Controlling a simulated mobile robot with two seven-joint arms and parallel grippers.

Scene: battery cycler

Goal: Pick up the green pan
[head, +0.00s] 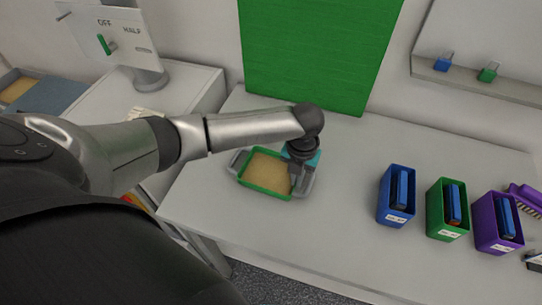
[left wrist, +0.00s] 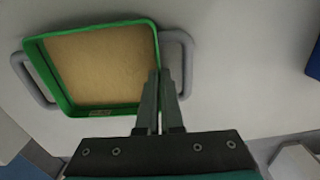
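The green pan (head: 262,190) is a shallow rectangular tray with a tan inside and a grey handle at each end. It is at the left part of the white table in the head view, and its green rim (left wrist: 90,28) shows at the upper left in the left wrist view. My left gripper (head: 295,183) points down at the pan's right side. In the left wrist view its two fingers (left wrist: 160,72) are close together with the right rim between their tips, just inside the right handle. Whether the pan touches the table is unclear. My right gripper is out of view.
Blue (head: 396,213), green (head: 440,222) and purple (head: 487,236) bins with dark contents stand at the table's right. A purple brush (head: 524,196) lies beside them. A green panel (head: 315,50) stands behind. The table between pan and bins is clear.

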